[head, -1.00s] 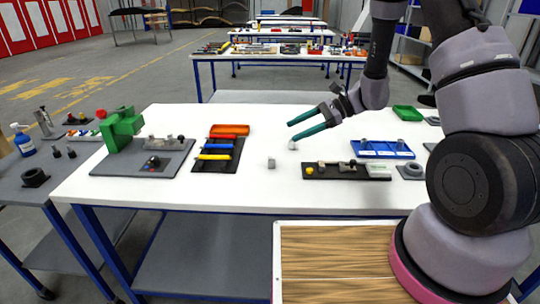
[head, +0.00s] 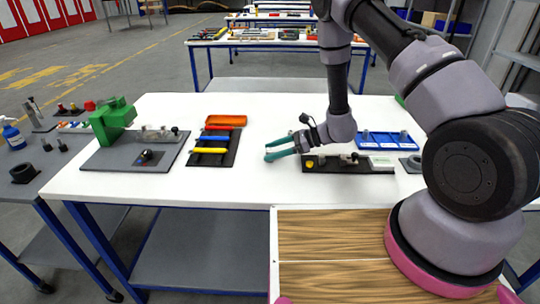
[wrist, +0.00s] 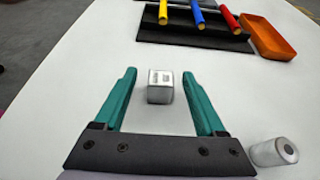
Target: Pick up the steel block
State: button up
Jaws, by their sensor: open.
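The steel block (wrist: 160,87) is a small grey cube with markings on its top, standing on the white table. In the wrist view it lies between my gripper's green fingers, with a clear gap on each side. My gripper (wrist: 161,98) is open and holds nothing. In the head view my gripper (head: 267,149) hangs low over the table, fingers pointing left. The block cannot be made out in the head view, where the fingers seem to hide it.
A small metal cylinder (wrist: 273,152) lies right of my gripper. Ahead are a dark rack with coloured bars (head: 212,151) and an orange tray (head: 226,121). A blue tray (head: 390,138) and a black board (head: 325,166) stand on the right. White table (head: 230,185) is clear in front.

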aim_at(261, 159)
jog(key=x, duration=0.4)
jog(key=shift+w, duration=0.1)
jog(key=shift+a, duration=0.1)
grip_shut()
jog(key=shift+r, duration=0.15)
